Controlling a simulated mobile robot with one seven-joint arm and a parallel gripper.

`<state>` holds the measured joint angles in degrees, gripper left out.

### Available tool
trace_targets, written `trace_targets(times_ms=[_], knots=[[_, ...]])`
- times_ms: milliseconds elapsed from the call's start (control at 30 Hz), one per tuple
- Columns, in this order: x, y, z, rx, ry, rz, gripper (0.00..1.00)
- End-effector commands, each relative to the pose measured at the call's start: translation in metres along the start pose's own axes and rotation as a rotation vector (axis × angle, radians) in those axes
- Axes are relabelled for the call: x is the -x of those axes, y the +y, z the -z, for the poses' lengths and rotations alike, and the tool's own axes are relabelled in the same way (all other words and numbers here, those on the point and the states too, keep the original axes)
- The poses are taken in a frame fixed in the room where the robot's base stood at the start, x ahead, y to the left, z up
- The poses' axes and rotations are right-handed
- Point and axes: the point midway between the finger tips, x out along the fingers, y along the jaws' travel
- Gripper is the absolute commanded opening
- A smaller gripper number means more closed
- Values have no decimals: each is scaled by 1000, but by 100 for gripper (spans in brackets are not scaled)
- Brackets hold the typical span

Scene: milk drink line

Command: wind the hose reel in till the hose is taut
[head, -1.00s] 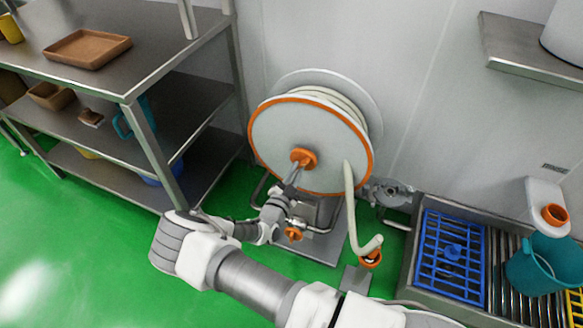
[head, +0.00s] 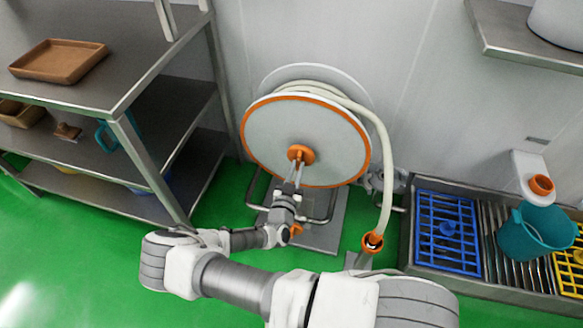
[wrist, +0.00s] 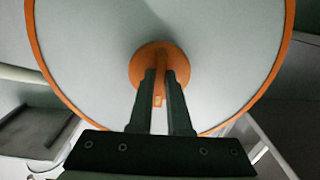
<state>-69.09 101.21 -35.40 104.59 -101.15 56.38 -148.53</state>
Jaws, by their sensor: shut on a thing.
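The hose reel (head: 270,140) is a big pale disc with an orange rim, standing against the wall. My gripper (head: 297,168) is shut on the orange handle (head: 301,153) at the middle of the disc. In the wrist view the two dark fingers (wrist: 164,92) lie on either side of the orange handle (wrist: 158,66), whose lower end shows between them. The pale hose (head: 384,150) leaves the top of the reel, bows out past its right side and drops to an orange-rimmed fitting (head: 372,242) near the floor. The hose is curved, not straight.
A steel shelf unit (head: 110,95) with trays and a teal jug stands at the left. At the right is a steel drain trough with a blue grate (head: 447,240) and a teal bucket (head: 535,235). Green floor (head: 60,230) is clear at the front left.

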Motion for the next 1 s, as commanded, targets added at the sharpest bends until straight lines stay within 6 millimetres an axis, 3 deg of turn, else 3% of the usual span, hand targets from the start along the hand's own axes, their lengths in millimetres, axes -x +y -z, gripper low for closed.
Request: trace_targets(times_ms=[567, 600, 733, 1000], knots=[[-1, 4, 0, 29, -1, -1, 0], [-1, 4, 0, 29, -1, -1, 23], [-1, 4, 0, 29, -1, -1, 46], [-1, 4, 0, 28, 0, 0, 46]])
